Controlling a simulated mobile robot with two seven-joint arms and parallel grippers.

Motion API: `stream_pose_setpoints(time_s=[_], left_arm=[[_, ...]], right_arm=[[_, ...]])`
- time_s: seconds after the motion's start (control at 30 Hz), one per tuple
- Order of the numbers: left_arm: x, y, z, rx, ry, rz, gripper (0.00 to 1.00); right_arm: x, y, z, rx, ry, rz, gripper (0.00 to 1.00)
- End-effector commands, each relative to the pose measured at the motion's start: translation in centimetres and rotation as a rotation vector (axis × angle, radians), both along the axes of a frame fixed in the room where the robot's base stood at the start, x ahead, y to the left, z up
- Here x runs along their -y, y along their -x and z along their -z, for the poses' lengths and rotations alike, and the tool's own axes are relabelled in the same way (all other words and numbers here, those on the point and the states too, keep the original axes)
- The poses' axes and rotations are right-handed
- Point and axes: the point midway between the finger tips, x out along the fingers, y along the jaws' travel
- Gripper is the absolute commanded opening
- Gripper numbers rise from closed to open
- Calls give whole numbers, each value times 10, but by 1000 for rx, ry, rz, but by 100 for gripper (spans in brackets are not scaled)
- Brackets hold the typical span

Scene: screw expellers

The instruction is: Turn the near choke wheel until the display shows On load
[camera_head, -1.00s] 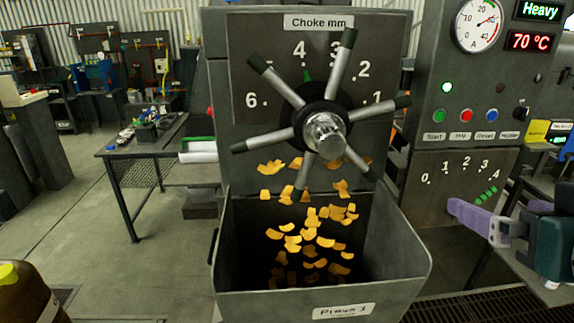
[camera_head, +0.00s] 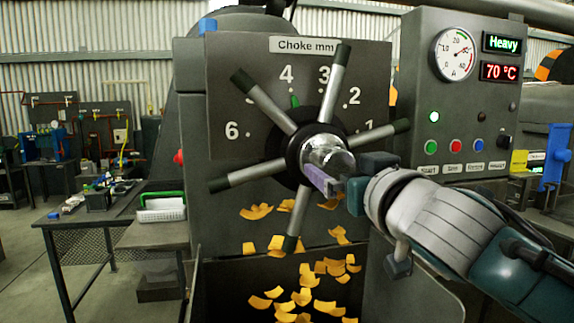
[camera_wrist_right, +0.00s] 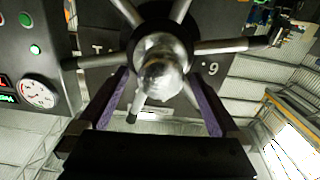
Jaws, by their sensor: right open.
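The choke wheel (camera_head: 298,141) has a dark hub, a shiny metal centre and several grey spokes with black tips. It stands in front of a panel labelled Choke mm (camera_head: 304,45), and a green pointer (camera_head: 294,101) shows near the 4. The display (camera_head: 502,43) reads Heavy. My right gripper (camera_head: 330,183) is at the front of the hub, its lower right side, in the head view. In the right wrist view its two purple fingers (camera_wrist_right: 158,100) are apart, with the metal hub centre (camera_wrist_right: 160,78) between them; I cannot tell whether they touch it. My left gripper is not in view.
A bin with orange flakes (camera_head: 305,297) lies below the wheel. The control panel (camera_head: 465,110) with a gauge, a 70 °C readout and coloured buttons stands at right, above my right arm. A bench (camera_head: 75,220) with a white basket nearby is at left.

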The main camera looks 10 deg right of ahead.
Motion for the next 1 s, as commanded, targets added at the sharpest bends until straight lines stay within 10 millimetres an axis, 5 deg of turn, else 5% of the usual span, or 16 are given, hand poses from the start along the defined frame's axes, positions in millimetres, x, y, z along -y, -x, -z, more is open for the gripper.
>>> stream_pose_setpoints(time_s=[0.3,0.67,1.0], left_arm=[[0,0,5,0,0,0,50],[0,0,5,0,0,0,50],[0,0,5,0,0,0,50]], right_arm=[[-1,-31,0,0,1,0,99],[-2,-33,0,0,0,-1,99],[-1,-33,0,-1,0,0,61]])
